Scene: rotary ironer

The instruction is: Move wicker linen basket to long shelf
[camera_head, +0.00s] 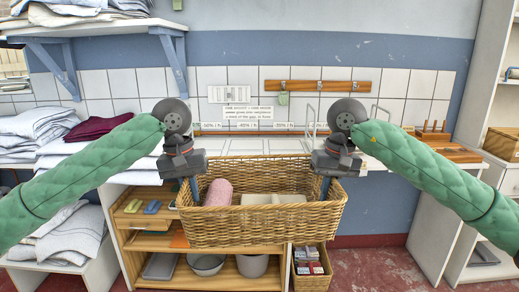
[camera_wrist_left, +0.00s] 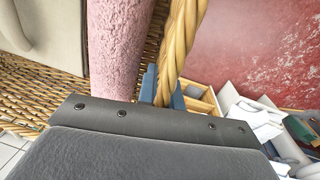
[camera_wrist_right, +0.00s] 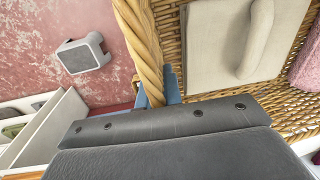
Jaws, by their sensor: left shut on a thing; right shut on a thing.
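The wicker linen basket (camera_head: 262,226) hangs between my two grippers in the head view, in front of the counter and roughly level. It holds a pink rolled towel (camera_head: 218,192) and a folded cream cloth (camera_head: 275,198). My left gripper (camera_head: 194,190) is shut on the left rim; the left wrist view shows its fingers at the braided rim (camera_wrist_left: 180,45). My right gripper (camera_head: 325,188) is shut on the right rim; the right wrist view shows its fingers at that rim (camera_wrist_right: 140,45). The long shelf cannot be told for certain.
A white counter (camera_head: 385,156) runs behind the basket, with folded linen (camera_head: 35,125) at left. A smaller basket (camera_head: 312,270) sits beneath. A wall shelf (camera_head: 95,22) is upper left. Red floor (camera_head: 372,268) is bare at lower right.

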